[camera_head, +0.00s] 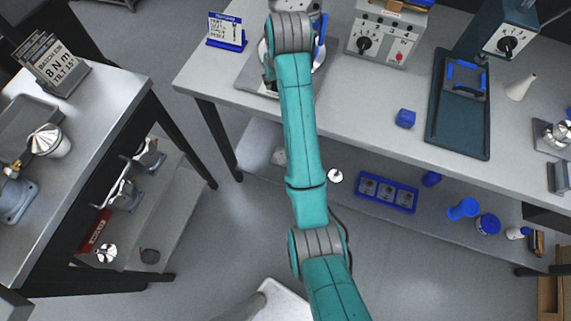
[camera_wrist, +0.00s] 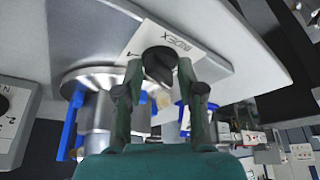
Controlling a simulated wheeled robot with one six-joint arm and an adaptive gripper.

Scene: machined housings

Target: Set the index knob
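The index knob (camera_wrist: 159,64) is a dark round knob on a white plate lettered INDEX (camera_wrist: 180,42), with another small mark at its left. Narrow gaps seem to show, but contact is hard to tell. In the head view my arm covers the knob and most of the gripper at the back bench.
A bright metal disc with blue brackets (camera_wrist: 70,125) is close to the left finger. On the bench (camera_head: 340,120) stand a blue-based sign (camera_head: 226,32), a grey control box (camera_head: 385,35), a blue cup (camera_head: 405,118) and a dark press (camera_head: 460,110). Floor between benches is clear.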

